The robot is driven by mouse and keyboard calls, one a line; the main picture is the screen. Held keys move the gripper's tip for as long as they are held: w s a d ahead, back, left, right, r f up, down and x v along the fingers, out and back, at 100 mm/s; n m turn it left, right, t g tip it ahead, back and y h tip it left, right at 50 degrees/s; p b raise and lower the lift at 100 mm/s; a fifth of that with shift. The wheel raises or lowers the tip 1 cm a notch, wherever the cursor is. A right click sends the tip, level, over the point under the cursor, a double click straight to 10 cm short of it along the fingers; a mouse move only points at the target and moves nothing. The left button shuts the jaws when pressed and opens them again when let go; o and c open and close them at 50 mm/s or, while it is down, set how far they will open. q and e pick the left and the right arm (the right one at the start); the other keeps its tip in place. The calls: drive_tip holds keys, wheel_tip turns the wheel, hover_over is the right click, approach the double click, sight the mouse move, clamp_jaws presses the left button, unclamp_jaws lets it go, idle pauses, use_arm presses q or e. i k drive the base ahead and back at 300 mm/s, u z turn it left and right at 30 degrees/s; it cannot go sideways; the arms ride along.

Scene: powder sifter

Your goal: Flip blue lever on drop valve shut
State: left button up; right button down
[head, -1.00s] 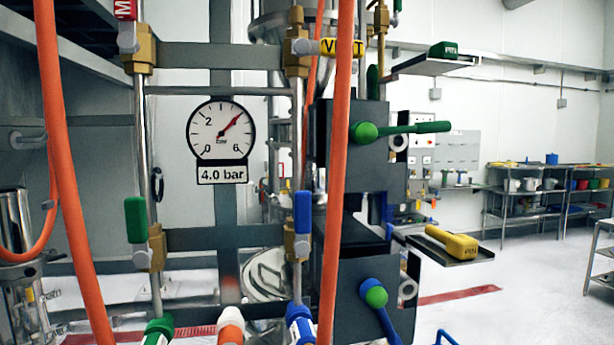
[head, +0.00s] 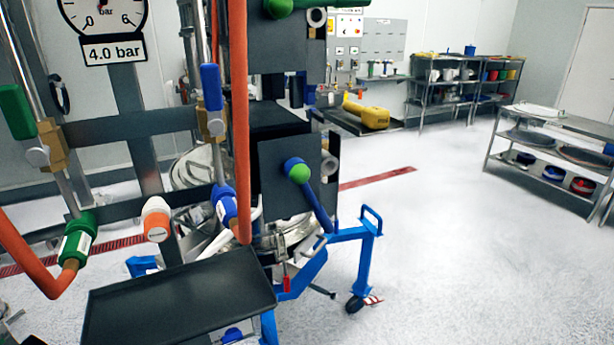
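A blue lever (head: 318,207) with a green-centred hub (head: 299,173) is on the front of the lower dark grey valve box (head: 272,190). From the hub it slants down and a little to the right. Its lower end is close to the blue trolley frame in the picture. A separate blue handle (head: 211,87) stands upright on a brass pipe valve (head: 211,121) to the left. No label reading drop valve can be made out. Neither of my grippers is in view.
A dark tray (head: 180,300) is at the front. Orange hoses (head: 241,130) hang left of the box. A blue wheeled frame (head: 364,260) stands below right. A yellow tool (head: 367,114) rests on a side shelf. The floor (head: 450,240) at right is open.

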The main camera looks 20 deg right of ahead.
sight(295, 170)
drive_tip(key=k, duration=0.5)
drive_tip(key=z, duration=0.85)
drive_tip(key=i, duration=0.85)
drive_tip(key=u, duration=1.65)
